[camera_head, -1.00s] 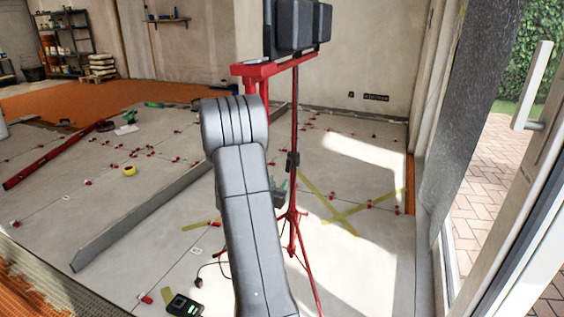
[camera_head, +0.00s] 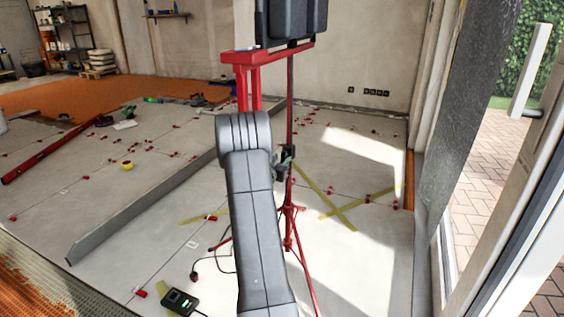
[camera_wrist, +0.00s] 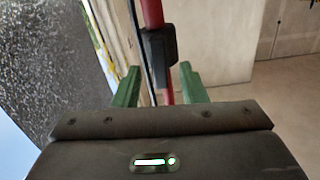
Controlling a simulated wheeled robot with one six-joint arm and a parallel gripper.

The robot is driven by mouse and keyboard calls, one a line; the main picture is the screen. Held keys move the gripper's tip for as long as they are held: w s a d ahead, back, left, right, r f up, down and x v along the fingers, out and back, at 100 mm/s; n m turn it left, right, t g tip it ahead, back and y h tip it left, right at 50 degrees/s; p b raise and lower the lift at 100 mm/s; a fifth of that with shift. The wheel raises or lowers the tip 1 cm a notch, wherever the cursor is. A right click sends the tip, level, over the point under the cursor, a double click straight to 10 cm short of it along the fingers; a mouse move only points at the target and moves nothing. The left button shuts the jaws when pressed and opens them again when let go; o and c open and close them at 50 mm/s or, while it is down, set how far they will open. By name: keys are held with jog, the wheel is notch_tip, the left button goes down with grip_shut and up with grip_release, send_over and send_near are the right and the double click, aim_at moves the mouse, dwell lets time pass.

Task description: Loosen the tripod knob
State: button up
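The red tripod (camera_head: 289,110) stands on the tiled floor, its legs spread behind my arm. The dark tripod knob with its collar (camera_head: 291,153) sits on the pole. In the wrist view the dark knob (camera_wrist: 159,46) shows just beyond my fingertips, in line with the gap between them. My gripper (camera_wrist: 160,84) is open, with one green finger on each side of the gap. In the head view my gripper (camera_head: 282,160) is at about the knob's height, partly hidden behind my arm. I cannot see contact between fingers and knob.
A black lamp head (camera_head: 290,20) tops the tripod by a red bracket. A long grey straightedge (camera_head: 140,212) lies left of my arm. A cable runs near a small black device (camera_head: 180,302). Red levelling clips dot the tiles. A glass door (camera_head: 510,170) stands at the right.

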jog(key=shift+x, duration=0.8)
jog(key=shift+c, duration=0.5)
grip_shut()
jog(key=shift+r+n+p, duration=0.15)
jog(key=shift+n+p, duration=0.15)
jog(key=shift+p, duration=0.65)
jog(key=shift+n, duration=0.3)
jog(key=shift+o, duration=0.5)
grip_release()
